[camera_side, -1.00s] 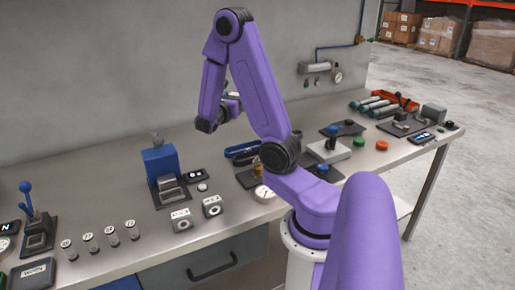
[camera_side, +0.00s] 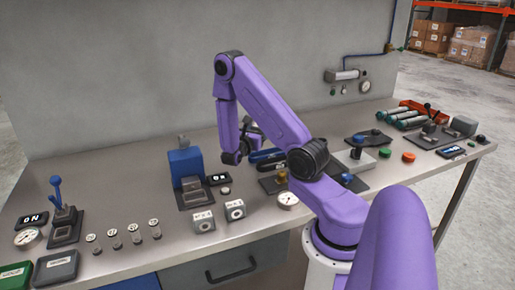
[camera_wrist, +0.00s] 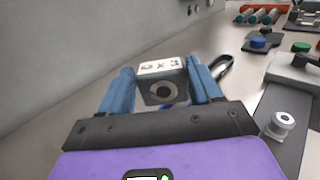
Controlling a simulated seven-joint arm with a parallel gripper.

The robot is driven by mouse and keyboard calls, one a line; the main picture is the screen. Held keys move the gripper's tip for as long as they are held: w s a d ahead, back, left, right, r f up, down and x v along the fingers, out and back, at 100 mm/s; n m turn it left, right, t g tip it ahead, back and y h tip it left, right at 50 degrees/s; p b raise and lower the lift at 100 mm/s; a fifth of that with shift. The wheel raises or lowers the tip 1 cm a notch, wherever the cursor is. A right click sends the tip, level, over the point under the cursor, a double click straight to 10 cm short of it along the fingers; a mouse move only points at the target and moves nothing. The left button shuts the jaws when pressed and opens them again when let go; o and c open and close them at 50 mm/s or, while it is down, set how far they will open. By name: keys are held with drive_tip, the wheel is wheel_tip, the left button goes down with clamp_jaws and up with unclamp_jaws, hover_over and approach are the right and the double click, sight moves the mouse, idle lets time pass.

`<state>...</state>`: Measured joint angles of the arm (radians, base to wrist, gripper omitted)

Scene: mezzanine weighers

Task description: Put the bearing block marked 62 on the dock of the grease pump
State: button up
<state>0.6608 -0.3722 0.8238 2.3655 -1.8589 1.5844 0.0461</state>
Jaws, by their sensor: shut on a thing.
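My gripper (camera_wrist: 163,92) is shut on a grey bearing block (camera_wrist: 162,84), held between its blue fingers. The block has a round bore in its front and a pale top label, whose mark I cannot read surely. In the side view my gripper (camera_side: 252,142) is mostly behind my arm, over the back of the bench, and the held block cannot be made out. Two similar blocks stand on the bench, a left one (camera_side: 202,221) and a right one (camera_side: 234,210); their marks are too small to read. I cannot tell which station is the grease pump.
A blue machine (camera_side: 186,162) on a dark base stands left of my gripper. A blue-lever station (camera_side: 60,208) is at far left, with several small cylinders (camera_side: 134,234) nearby. The wall is close behind.

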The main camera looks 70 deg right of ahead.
drive_tip(key=w+d+f, duration=0.3)
drive_tip(key=d+f, duration=0.1)
drive_tip(key=w+d+f, duration=0.3)
drive_tip(key=w+f, duration=0.1)
drive_tip(key=shift+w+d+f, duration=0.2)
drive_tip(key=shift+w+d, duration=0.05)
drive_tip(key=shift+d, duration=0.15)
drive_tip(key=shift+w+f, duration=0.1)
drive_tip(key=shift+f, duration=1.5)
drive_tip(key=o, duration=1.3)
drive_tip(key=shift+f, duration=0.15)
